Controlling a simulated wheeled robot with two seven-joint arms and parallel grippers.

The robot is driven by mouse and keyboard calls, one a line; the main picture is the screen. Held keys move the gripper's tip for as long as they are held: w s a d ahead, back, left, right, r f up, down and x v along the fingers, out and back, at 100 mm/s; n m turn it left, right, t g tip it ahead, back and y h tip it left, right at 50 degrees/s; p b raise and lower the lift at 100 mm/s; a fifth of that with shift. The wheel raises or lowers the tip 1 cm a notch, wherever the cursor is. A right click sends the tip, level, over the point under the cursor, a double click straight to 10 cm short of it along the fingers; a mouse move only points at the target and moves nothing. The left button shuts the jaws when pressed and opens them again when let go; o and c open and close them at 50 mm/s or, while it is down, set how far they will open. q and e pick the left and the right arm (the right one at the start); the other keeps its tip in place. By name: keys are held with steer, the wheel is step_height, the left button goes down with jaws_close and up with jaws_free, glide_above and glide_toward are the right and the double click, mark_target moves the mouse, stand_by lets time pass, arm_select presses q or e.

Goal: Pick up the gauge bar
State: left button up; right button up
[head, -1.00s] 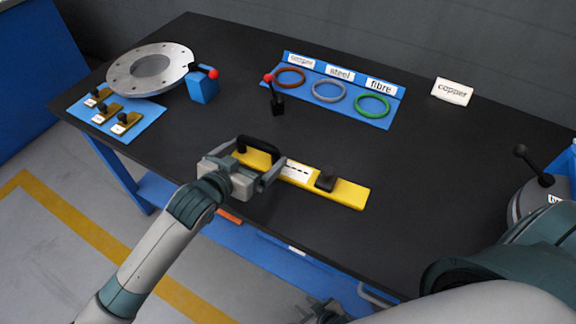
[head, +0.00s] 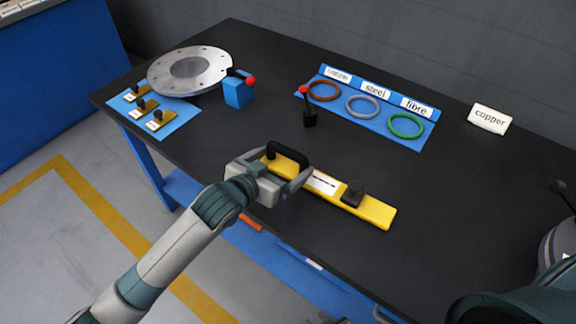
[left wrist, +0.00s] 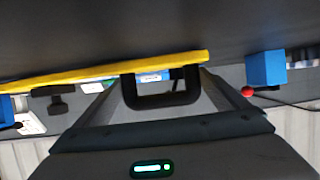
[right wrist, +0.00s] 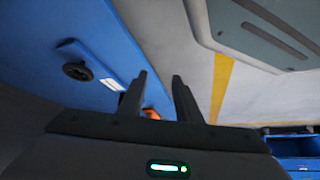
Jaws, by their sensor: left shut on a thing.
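The gauge bar (head: 376,210) is a long yellow bar with a white label, a black handle (head: 288,153) near its left end and a dark block (head: 353,194) on its right part. It lies along the front of the black table; I cannot tell whether it touches the top. My left gripper (head: 290,178) is shut on the bar's handle. In the left wrist view the handle (left wrist: 160,101) sits between the fingers under the yellow bar (left wrist: 110,73). My right gripper (right wrist: 160,95) is open and empty, below the table's front beside a blue frame part.
A flanged metal disc (head: 165,75), a blue block with a red knob (head: 239,92) and a blue mat with small tagged pieces (head: 183,124) stand at the left. A blue ring tray (head: 335,104), a black red-knobbed piece (head: 310,119) and a copper sign (head: 490,118) are farther back.

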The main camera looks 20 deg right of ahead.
mark_target(284, 152)
arm_select(q)
steer(key=shift+r, duration=0.65)
step_height(284, 152, up, 2)
steer(key=shift+r, duration=0.25)
steer(key=s+d+r+b, duration=0.1)
steer(key=s+d+r, duration=0.2)
steer(key=d+r, duration=0.3)
steer(key=d, duration=0.5)
steer(key=shift+s+d+r+b, duration=0.15)
steer(key=shift+s+r+b, duration=0.05)
steer(key=shift+r+b, duration=0.2)
arm_select(e)
steer(key=shift+s+d+f+g, duration=0.2)
steer(key=shift+d+f+g, duration=0.2)
steer(key=shift+d, duration=0.1)
steer(key=shift+s+d+f+g, duration=0.2)
steer(key=shift+d+f+g, duration=0.15)
steer(key=shift+d, duration=0.1)
